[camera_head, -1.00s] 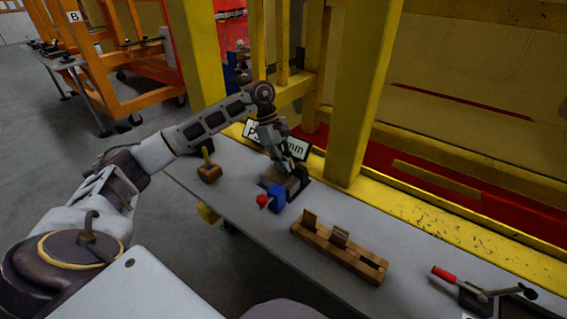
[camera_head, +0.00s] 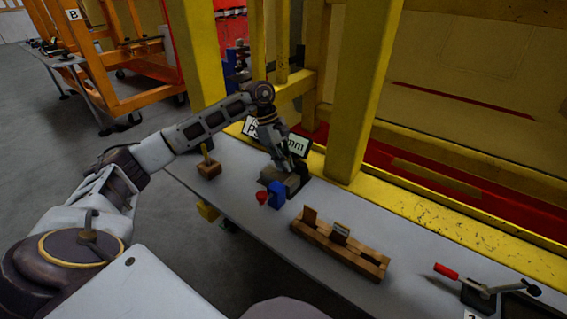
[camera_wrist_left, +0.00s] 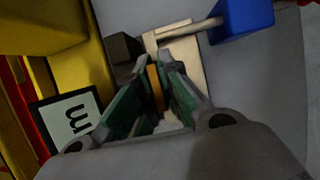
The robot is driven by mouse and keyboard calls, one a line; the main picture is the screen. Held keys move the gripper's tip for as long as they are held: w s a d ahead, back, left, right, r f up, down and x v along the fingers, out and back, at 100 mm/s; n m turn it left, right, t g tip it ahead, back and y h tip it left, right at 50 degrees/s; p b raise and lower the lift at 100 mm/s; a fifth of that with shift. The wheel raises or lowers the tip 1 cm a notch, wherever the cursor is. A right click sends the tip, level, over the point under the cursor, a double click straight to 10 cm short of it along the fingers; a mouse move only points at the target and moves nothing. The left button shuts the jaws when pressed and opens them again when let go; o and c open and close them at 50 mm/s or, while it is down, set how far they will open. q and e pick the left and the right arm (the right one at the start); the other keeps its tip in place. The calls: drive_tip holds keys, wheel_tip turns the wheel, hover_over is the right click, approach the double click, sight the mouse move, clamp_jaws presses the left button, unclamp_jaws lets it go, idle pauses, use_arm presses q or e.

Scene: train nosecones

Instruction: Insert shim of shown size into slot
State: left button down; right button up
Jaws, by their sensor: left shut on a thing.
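My left gripper (camera_head: 287,166) is over the vise-like block (camera_head: 272,177) on the bench, pointing down. In the wrist view its green-padded fingers (camera_wrist_left: 153,100) are closed on a thin orange-brown shim (camera_wrist_left: 154,77). The pale block (camera_wrist_left: 185,52) lies just beyond the fingertips; I cannot tell whether the shim is in its slot. A blue part (camera_head: 277,194) with a red knob (camera_head: 262,197) is at the block's near side. My right gripper is not in view.
A wooden rack (camera_head: 325,251) holds a brown shim (camera_head: 309,215) and a grey shim (camera_head: 341,231). A small wooden block with a yellow handle (camera_head: 208,167) is left of the vise. A red-handled clamp (camera_head: 478,286) is at right. A yellow post (camera_head: 362,95) rises behind.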

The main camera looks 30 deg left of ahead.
use_arm(q)
drive_tip(key=c, duration=1.5)
unclamp_jaws()
drive_tip(key=shift+f, duration=0.1)
drive_tip(key=shift+v, duration=4.05)
wheel_tip(320, 180, up, 14)
drive_tip(key=p, duration=1.4)
drive_tip(key=shift+r+p, duration=0.6)
drive_tip(key=shift+r, duration=0.05)
